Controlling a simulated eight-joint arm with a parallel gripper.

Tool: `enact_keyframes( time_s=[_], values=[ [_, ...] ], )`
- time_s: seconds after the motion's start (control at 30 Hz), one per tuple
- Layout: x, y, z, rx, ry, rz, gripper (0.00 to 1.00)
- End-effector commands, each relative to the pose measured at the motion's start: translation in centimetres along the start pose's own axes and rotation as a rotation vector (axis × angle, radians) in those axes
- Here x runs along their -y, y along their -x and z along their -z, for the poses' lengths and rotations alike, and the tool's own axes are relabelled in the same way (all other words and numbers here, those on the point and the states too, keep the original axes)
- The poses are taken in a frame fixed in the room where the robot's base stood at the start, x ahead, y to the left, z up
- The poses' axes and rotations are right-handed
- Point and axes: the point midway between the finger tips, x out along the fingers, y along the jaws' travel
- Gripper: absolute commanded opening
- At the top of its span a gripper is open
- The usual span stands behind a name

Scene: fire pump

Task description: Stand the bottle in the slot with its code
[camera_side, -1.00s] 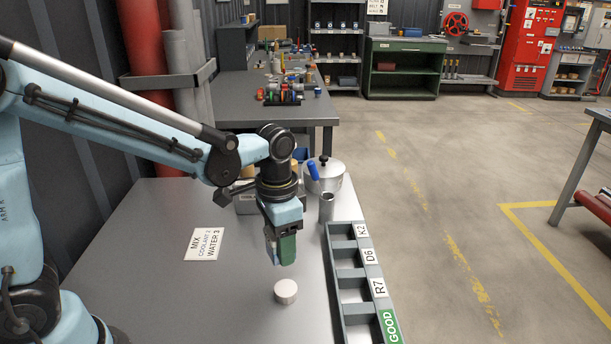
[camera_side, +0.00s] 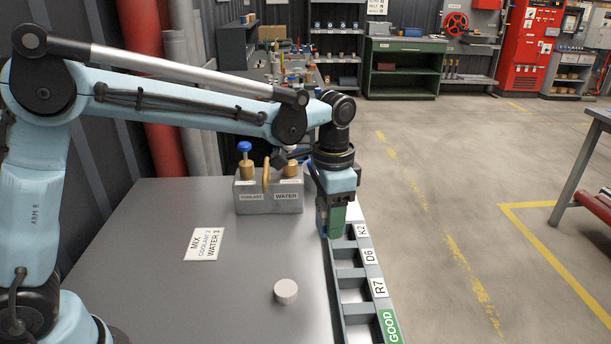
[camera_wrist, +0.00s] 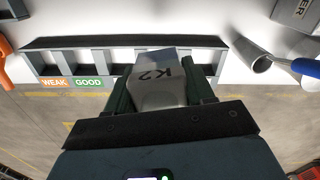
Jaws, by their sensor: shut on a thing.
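My gripper (camera_side: 331,234) is shut on a bottle with its green-padded fingers. In the wrist view the grey bottle (camera_wrist: 158,88) sits between the fingers, its code K2 reading upside down. In the side view the fingers and wrist mostly hide the bottle. The slotted rack (camera_side: 349,272) runs along the table's right edge, labelled K2 (camera_side: 362,230), D6, R7 and GOOD from far to near. My gripper is at the rack's far end, beside the K2 label. I cannot tell whether the bottle's bottom is inside the K2 slot or above it.
A MIX sign (camera_side: 204,244) and a round white lid (camera_side: 286,291) lie on the table. A metal cup (camera_wrist: 261,63) and blue handle (camera_wrist: 305,67) are right of the bottle in the wrist view.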

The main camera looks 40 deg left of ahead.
Motion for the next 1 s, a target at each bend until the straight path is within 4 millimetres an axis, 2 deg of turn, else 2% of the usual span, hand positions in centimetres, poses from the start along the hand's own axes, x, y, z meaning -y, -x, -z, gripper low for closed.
enact_keyframes(
  time_s=[0.03,0.2,0.4,0.6,1.0],
  values=[
    [1.1,-0.3,1.0,0.000,-0.020,0.000,0.12],
    [4.3,-1.4,3.5,0.000,-0.100,0.000,0.12],
    [6.8,-2.6,5.1,0.000,-0.166,0.000,0.12],
    [7.6,-3.2,5.6,0.000,-0.192,0.000,0.12],
    [7.6,-5.5,5.6,0.000,-0.192,0.000,0.12]
  ],
)
